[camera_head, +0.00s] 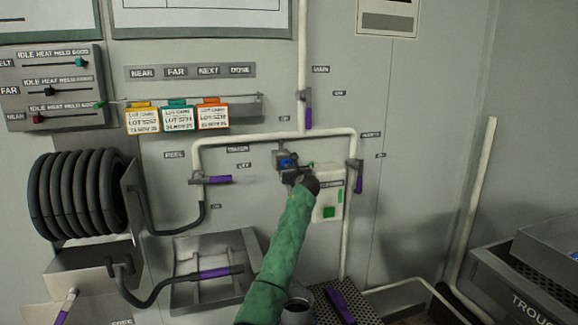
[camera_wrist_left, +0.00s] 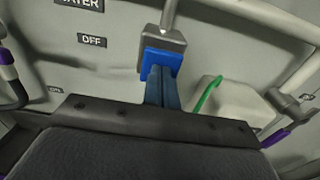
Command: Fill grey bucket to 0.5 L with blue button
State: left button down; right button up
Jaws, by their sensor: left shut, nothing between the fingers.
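The blue button (camera_head: 286,162) is on a small grey valve box on the wall pipe. It also shows in the left wrist view (camera_wrist_left: 152,58) as a blue block under a grey housing. My left gripper (camera_head: 288,174) is shut and empty, its fingertips right at the blue button. In the left wrist view the closed fingers (camera_wrist_left: 160,75) overlap the button's lower part; I cannot tell whether they press it. A grey round vessel, likely the grey bucket (camera_head: 298,309), stands low behind my green-sleeved arm, partly hidden. Its water level is not visible. My right gripper is not in view.
A white box with a green button (camera_head: 329,212) is just right of the gripper. White pipes with purple-handled valves (camera_head: 358,178) surround it. A hose reel (camera_head: 78,195) and a grey sink tray (camera_head: 205,290) are left. A trough (camera_head: 520,290) is right.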

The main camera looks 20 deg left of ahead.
pick_arm(q)
jog(key=shift+w+a, duration=0.1)
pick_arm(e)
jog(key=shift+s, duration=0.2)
pick_arm(q)
jog(key=shift+x, duration=1.05)
jog(key=shift+r, duration=0.15)
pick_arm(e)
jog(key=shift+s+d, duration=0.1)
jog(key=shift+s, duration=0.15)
pick_arm(q)
jog(key=shift+r, duration=0.2)
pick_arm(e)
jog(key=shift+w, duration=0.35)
